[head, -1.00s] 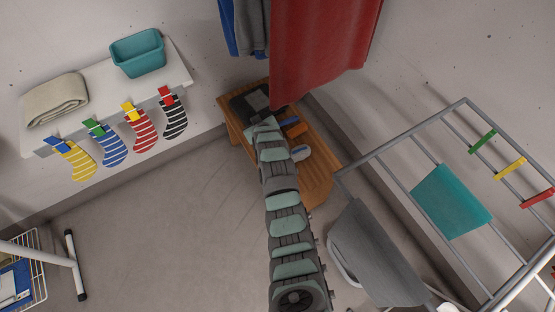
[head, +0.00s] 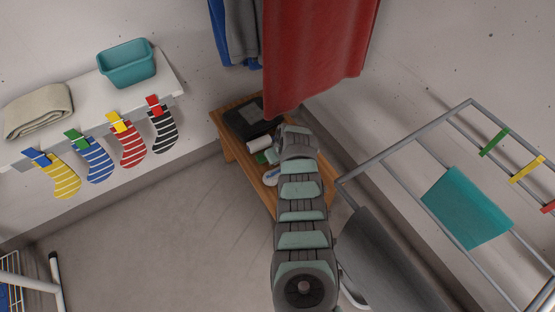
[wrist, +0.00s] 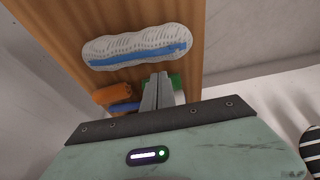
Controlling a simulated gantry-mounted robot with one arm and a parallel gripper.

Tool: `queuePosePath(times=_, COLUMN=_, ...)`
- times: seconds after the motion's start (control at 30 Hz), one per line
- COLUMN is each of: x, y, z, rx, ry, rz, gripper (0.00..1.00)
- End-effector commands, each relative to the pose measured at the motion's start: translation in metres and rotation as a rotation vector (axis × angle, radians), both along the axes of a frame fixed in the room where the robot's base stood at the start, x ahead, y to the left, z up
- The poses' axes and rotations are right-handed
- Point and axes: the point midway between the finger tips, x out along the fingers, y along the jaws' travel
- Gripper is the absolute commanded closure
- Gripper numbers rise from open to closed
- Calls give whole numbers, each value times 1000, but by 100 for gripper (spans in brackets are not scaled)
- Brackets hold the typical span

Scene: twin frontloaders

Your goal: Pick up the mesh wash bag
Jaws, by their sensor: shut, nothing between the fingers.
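The mesh wash bag (wrist: 137,47) is a whitish, netted, rounded oblong with a blue band along it. It lies on the wooden bench (wrist: 45,12), above my fingertips in the wrist view. In the head view the bag (head: 271,177) shows only partly, beside my arm. My gripper (wrist: 160,78) has its two grey fingers together and empty. The fingertips appear just short of the bag in the picture; their height above the bench is hard to judge. In the head view my arm covers much of the bench and hides most of the gripper.
An orange roll (wrist: 112,94) and a blue piece (wrist: 125,107) lie near my fingers; a green thing (wrist: 177,80) is partly behind them. A dark folded item (head: 246,118) lies at the bench's far end. A red cloth (head: 318,55) hangs above; a drying rack (head: 408,140) stands right.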

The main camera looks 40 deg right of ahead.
Motion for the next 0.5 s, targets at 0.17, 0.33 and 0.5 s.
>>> queuePosePath(times=0.17, x=6, y=0, z=-23, rx=2, ry=-1, rz=-1, gripper=100)
queuePosePath(times=0.33, x=12, y=-2, z=-39, rx=-2, ry=-2, rz=1, gripper=100)
queuePosePath(times=0.5, x=16, y=-2, z=-52, rx=-1, ry=-1, rz=1, gripper=100)
